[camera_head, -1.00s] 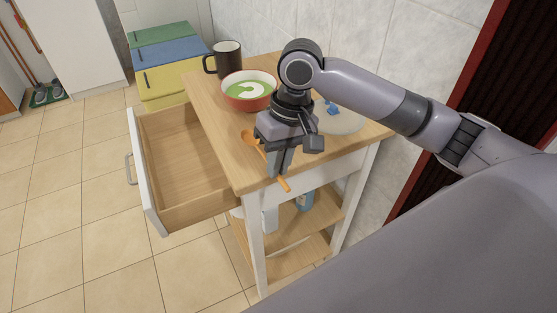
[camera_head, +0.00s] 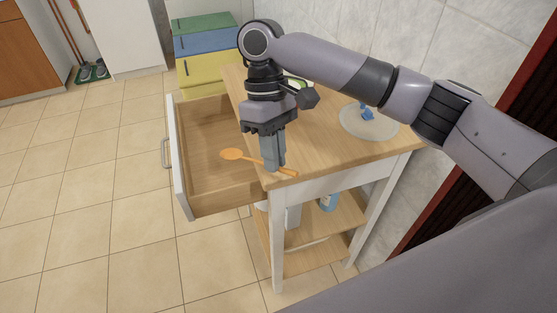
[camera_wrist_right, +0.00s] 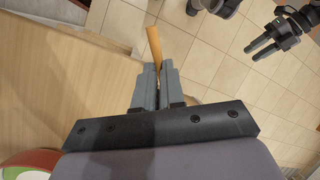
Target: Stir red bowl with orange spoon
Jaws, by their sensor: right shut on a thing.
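The orange spoon (camera_head: 233,154) is held by its handle in my right gripper (camera_head: 272,168), close to the front corner of the wooden table top (camera_head: 330,145). Its bowl end points left over the open drawer. In the right wrist view the shut fingers (camera_wrist_right: 157,95) clasp the orange handle (camera_wrist_right: 154,43). The red bowl is mostly hidden behind my right arm in the head view; only a little of its green content (camera_head: 299,84) shows. In the wrist view the red bowl (camera_wrist_right: 28,161) is cut off at lower left. My left gripper (camera_wrist_right: 257,46) shows at upper right there, its opening unclear.
The drawer (camera_head: 180,165) stands open on the table's left side. A round plate (camera_head: 350,124) with a blue thing (camera_head: 367,112) is on the right of the top. Stacked coloured boxes (camera_head: 205,67) stand behind. Tiled wall (camera_head: 460,50) borders the right.

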